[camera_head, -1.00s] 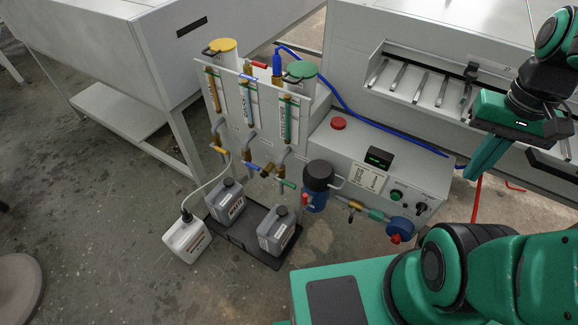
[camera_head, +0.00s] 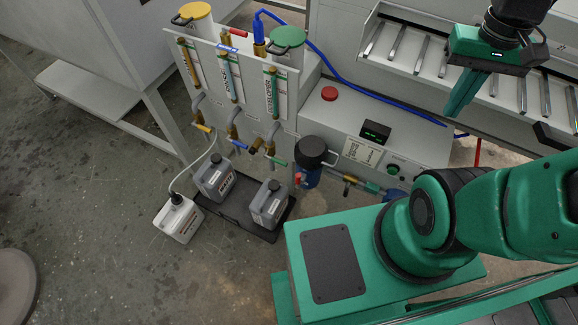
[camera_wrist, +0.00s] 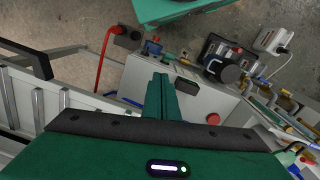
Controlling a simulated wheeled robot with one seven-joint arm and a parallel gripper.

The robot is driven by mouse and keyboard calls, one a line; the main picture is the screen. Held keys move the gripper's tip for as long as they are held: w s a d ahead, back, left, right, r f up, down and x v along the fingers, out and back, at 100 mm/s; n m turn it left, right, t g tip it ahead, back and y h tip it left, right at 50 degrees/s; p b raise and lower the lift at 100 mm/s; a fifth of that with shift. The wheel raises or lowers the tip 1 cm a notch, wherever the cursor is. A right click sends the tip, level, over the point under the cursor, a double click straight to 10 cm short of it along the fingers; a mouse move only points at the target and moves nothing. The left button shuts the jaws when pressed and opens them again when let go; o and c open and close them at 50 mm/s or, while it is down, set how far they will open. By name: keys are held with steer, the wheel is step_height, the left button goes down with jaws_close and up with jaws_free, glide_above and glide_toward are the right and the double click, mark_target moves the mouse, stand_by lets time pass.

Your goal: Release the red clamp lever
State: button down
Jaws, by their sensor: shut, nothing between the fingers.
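A small red lever handle (camera_head: 234,33) shows at the top of the flowmeter panel (camera_head: 205,110), between the yellow-lidded and green-lidded vessels. I cannot tell for sure that it is the clamp lever. Smaller red parts (camera_head: 298,179) show beside the blue filter housing (camera_head: 309,177). My gripper (camera_head: 454,113) is shut and empty, pointing down over the right part of the grey control box (camera_head: 325,125), well right of the red handle and touching nothing that I can see. In the wrist view its shut fingers (camera_wrist: 160,82) are above the control box.
A red button (camera_head: 329,93) and a small display stand on the control box. A blue hose (camera_head: 355,97) runs along its back. The slotted processor (camera_head: 425,60) is behind. Canisters (camera_head: 270,205) stand on a black floor tray. A red hose (camera_wrist: 103,62) hangs in the wrist view.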

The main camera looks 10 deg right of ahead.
mark_target(298, 181)
steer(key=w+a+f+n+g+h, duration=0.1)
steer(key=w+a+f+n, duration=0.3)
steer(key=w+a, duration=0.3)
steer(key=w+a+f+n, duration=0.3)
steer(key=w+a+f, duration=0.2)
steer(key=w+a, duration=0.3)
steer(key=a+f+n, duration=0.3)
steer(key=a+f, duration=0.4)
steer(key=a, duration=0.3)
steer(key=a+f+n, duration=0.3)
steer(key=a+f, duration=0.4)
steer(key=a, duration=0.3)
steer(key=shift+s+g+h, duration=0.25)
steer(key=shift+g+h, duration=0.05)
steer(key=shift+g, duration=0.1)
steer(key=shift+f, duration=0.15)
steer(key=s+d+f, duration=0.4)
steer(key=f, duration=0.5)
steer(key=shift+s+f, duration=0.25)
steer(key=shift+s, duration=0.15)
steer(key=shift+s, duration=0.15)
